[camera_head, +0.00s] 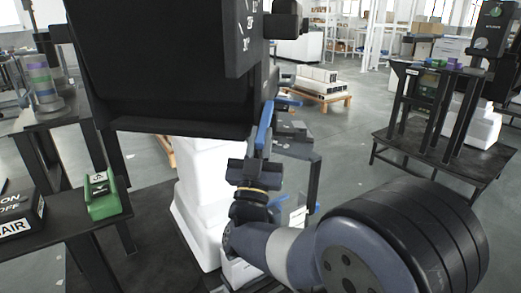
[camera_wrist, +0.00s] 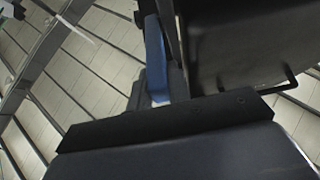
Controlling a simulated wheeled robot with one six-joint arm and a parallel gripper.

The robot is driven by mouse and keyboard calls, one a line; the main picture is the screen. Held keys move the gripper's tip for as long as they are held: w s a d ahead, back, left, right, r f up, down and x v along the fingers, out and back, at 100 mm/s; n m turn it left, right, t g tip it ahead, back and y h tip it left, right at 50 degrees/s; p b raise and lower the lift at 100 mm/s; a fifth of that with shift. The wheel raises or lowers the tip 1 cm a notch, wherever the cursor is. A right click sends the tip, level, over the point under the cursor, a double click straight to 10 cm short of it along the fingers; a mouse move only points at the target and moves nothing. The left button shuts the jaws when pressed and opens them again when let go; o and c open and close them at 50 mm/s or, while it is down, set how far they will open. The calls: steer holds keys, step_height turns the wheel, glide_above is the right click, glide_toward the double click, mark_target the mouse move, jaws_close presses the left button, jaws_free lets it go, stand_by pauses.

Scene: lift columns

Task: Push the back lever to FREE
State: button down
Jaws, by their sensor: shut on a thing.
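My gripper (camera_head: 257,160) is at the right side of a large black lift-column unit (camera_head: 165,125). A blue bar (camera_head: 264,125), which looks like a lever, stands upright at the jaws. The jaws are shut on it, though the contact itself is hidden. In the wrist view the blue bar (camera_wrist: 155,55) rises beyond my gripper's dark body, beside a large black part. A second blue strip (camera_head: 288,102) shows just behind, at the right. I cannot read a FREE mark or tell the lever's setting.
A side table at the left holds a green block (camera_head: 101,195) and a dark box with ON/OFF lettering (camera_head: 18,212). White stacked blocks (camera_head: 195,195) stand under the black unit. Another workstation (camera_head: 445,125) stands at the right. Grey floor lies open between.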

steer(key=shift+f, duration=0.15)
stand_by(0.4)
steer(key=c, duration=1.3)
jaws_free()
steer(key=v, duration=1)
steer(key=shift+s+f, duration=0.25)
steer(key=shift+f, duration=0.05)
steer(key=shift+w+r, duration=0.1)
